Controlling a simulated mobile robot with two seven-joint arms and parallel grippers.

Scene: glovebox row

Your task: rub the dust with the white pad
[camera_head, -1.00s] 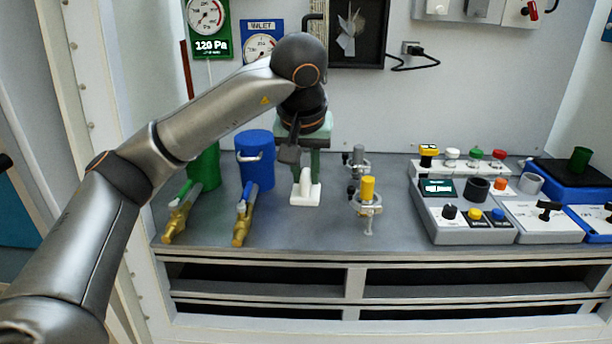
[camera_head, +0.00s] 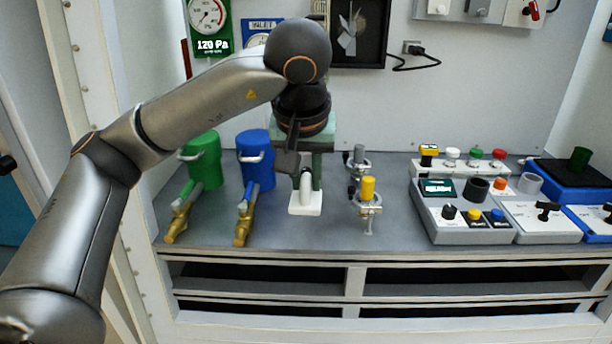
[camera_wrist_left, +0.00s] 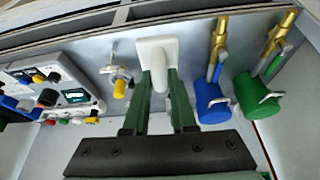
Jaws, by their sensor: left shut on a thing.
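The white pad (camera_head: 305,204) has a flat base and an upright rounded handle, and rests on or just over the grey bench top; I cannot tell which. My left gripper (camera_head: 306,168) comes down from above with its green fingers on either side of the handle. In the left wrist view the fingers (camera_wrist_left: 160,88) are shut on the handle of the pad (camera_wrist_left: 157,46). No dust can be made out; any under the pad is hidden. My right gripper is not in view.
Left of the pad are brass valves with blue (camera_head: 245,215) and green (camera_head: 181,212) handles, and blue (camera_head: 256,165) and green (camera_head: 204,165) canisters. A yellow-topped fitting (camera_head: 368,190) stands close on the right. Control boxes (camera_head: 470,231) fill the right side. The bench's front edge (camera_head: 300,252) is near.

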